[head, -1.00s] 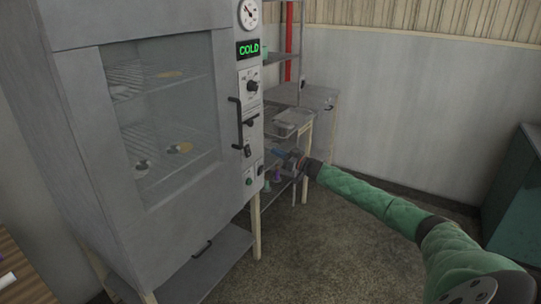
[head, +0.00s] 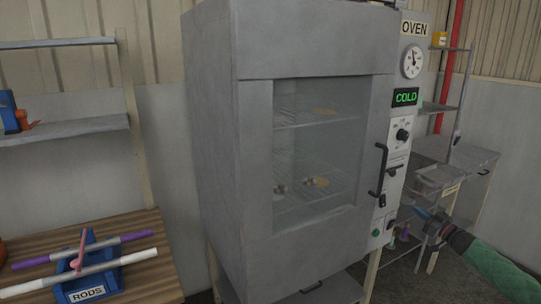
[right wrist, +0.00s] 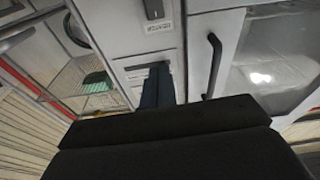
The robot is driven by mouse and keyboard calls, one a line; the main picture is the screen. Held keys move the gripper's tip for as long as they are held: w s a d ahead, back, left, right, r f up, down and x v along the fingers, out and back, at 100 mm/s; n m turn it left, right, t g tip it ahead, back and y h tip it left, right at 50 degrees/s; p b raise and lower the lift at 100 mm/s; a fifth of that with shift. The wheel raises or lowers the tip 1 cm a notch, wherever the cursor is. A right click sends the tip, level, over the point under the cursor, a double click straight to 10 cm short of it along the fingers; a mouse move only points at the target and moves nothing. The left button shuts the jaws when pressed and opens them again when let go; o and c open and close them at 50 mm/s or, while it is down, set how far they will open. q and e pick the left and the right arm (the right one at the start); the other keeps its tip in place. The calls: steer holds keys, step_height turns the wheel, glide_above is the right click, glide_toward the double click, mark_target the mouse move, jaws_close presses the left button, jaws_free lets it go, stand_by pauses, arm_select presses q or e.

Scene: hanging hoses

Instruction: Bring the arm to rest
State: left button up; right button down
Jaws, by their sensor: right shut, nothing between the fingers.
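My right gripper (head: 428,217) is shut and empty. In the head view its arm, in a green sleeve, comes in from the lower right. The fingertips lie just right of the lower control panel of the grey oven (head: 250,150); I cannot tell whether they touch anything. In the right wrist view the blue fingers (right wrist: 158,86) are together, with the oven's panel and black door handle (right wrist: 214,65) beyond them. My left gripper is not in view.
A steel shelf and side table (head: 470,157) stand right of the oven, close to my right gripper. At the left, a wooden table (head: 150,285) bears a blue RODS stand (head: 88,268) holding rods. A wall shelf (head: 70,131) hangs above it.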

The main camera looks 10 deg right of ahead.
steer(key=w+d+f+g+h, duration=0.25)
steer(key=d+h, duration=0.25)
steer(key=h, duration=0.5)
steer(key=s+a+f+g+h, duration=0.1)
steer(key=s+a+f+g, duration=0.2)
steer(key=s+a+f, duration=0.5)
steer(key=s+a+f+g, duration=0.15)
steer(key=s+a, duration=0.35)
steer(key=a, duration=0.8)
steer(key=s+a+f+g+h, duration=0.1)
steer(key=s+a+f+g, duration=0.2)
steer(key=s+a+f, duration=0.5)
steer(key=s+a+f+m+g+y, duration=0.1)
steer(key=s+a+f+g+y, duration=0.15)
steer(key=s+a, duration=0.65)
steer(key=s+a+f+g+y, duration=0.1)
steer(key=s+a+f, duration=0.2)
steer(key=s+a, duration=0.6)
steer(key=s+a+f+g, duration=0.1)
steer(key=s+a+f, duration=0.1)
steer(key=s, duration=0.5)
steer(key=s+a+f+m+g+y, duration=0.1)
steer(key=s+a+f, duration=0.2)
steer(key=s+f, duration=0.2)
steer(key=s+a+f+m+g, duration=0.1)
steer(key=s+a+f, duration=0.1)
steer(key=s, duration=0.7)
steer(key=shift+s+a+f+y, duration=0.2)
steer(key=shift+f+y, duration=0.15)
steer(key=shift+f, duration=0.35)
